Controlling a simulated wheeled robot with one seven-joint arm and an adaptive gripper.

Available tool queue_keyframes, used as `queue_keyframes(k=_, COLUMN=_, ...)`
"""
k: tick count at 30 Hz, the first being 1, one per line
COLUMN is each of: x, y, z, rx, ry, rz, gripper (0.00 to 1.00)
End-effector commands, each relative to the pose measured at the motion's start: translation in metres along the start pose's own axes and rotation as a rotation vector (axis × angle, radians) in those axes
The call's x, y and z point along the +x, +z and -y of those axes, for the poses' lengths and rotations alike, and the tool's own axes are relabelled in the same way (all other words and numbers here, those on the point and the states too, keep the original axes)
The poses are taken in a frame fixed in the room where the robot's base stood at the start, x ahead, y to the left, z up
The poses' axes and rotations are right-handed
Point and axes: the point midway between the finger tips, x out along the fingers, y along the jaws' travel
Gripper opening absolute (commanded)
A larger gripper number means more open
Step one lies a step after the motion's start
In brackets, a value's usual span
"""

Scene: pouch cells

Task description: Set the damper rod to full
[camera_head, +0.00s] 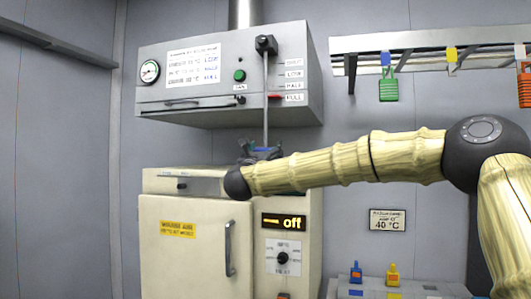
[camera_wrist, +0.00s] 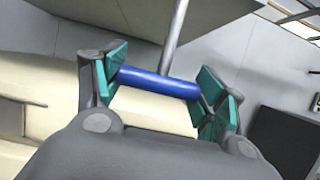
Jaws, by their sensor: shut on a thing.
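The damper rod (camera_head: 265,90) is a thin grey rod that hangs from a black block (camera_head: 266,44) on the front of the grey hood. It runs nearly straight down to a blue crossbar handle, which shows in the wrist view (camera_wrist: 158,84). A red pointer (camera_head: 274,97) is level with the FULL label (camera_head: 294,97), the lowest of several labels beside the rod. My gripper (camera_head: 262,154) is at the rod's lower end. In the wrist view its teal pads (camera_wrist: 162,82) are at both ends of the blue handle, shut on it. My wrist partly hides the handle in the head view.
Below stands a cream oven (camera_head: 187,258) with a door handle, a dial and a display reading "off". The hood (camera_head: 150,108) has a gauge, a green button and a printed card. Coloured padlocks (camera_head: 389,90) hang from a rail at right.

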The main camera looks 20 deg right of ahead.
Motion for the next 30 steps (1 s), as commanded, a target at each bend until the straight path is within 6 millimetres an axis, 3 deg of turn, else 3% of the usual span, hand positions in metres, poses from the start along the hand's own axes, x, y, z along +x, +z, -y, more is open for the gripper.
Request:
queue_keyframes(k=3, x=-0.002, y=-0.007, z=-0.001, rx=-0.004, ry=0.001, rz=-0.007, gripper=0.28)
queue_keyframes(k=4, x=-0.002, y=-0.007, z=-0.001, rx=-0.005, ry=0.001, rz=-0.007, gripper=0.72)
queue_keyframes(k=8, x=-0.002, y=-0.006, z=-0.001, rx=-0.004, ry=0.002, rz=-0.006, gripper=0.93)
queue_keyframes(k=21, x=-0.005, y=-0.004, z=-0.001, rx=-0.003, ry=0.002, rz=-0.004, gripper=0.93)
queue_keyframes(k=26, x=-0.023, y=-0.004, z=-0.001, rx=-0.003, ry=0.003, rz=-0.004, gripper=0.93)
queue_keyframes(k=30, x=-0.049, y=-0.004, z=-0.002, rx=-0.003, ry=0.005, rz=-0.004, gripper=0.93)
